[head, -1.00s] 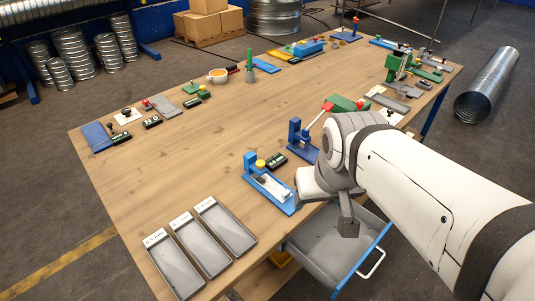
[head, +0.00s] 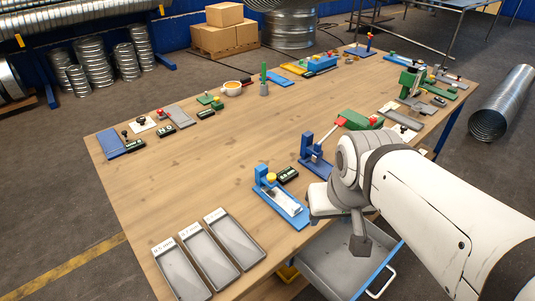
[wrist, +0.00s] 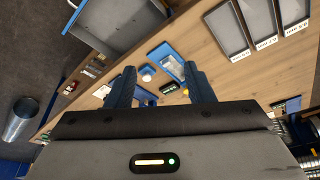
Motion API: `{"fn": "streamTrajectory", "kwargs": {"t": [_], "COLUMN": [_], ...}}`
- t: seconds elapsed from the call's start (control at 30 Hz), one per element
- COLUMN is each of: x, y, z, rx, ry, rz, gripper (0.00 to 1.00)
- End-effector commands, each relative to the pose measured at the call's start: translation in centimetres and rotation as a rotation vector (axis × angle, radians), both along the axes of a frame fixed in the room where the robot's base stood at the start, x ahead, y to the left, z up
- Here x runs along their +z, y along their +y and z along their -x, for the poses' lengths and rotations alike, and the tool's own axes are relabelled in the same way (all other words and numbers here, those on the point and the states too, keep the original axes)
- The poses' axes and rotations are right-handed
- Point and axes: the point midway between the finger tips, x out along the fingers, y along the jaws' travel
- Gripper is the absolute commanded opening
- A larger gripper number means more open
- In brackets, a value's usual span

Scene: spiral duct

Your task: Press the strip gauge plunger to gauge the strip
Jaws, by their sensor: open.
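The strip gauge (head: 284,207) is a blue fixture near the table's front edge, with a pale strip lying in its bed and a blue post at its far end. Its yellow plunger cap (head: 271,178) stands up by the post. My gripper (wrist: 159,72) is open and empty, apart from the gauge. In the head view my wrist hangs to the right of the gauge, and the fingers are mostly hidden.
A small green-and-black display (head: 288,175) sits beside the gauge. Another blue fixture (head: 315,157) stands farther right. Several grey labelled trays (head: 235,236) lie at the front left. A grey drawer or bin (head: 345,270) juts out below the table edge. The table's middle is clear.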

Motion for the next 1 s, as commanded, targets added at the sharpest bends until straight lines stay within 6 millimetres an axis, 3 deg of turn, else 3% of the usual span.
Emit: {"fn": "streamTrajectory", "kwargs": {"t": [0.57, 1.0], "x": [0.0, 0.0], "y": [0.0, 0.0], "z": [0.0, 0.0], "rx": [0.0, 0.0], "ry": [0.0, 0.0], "rz": [0.0, 0.0], "gripper": [0.0, 0.0]}}
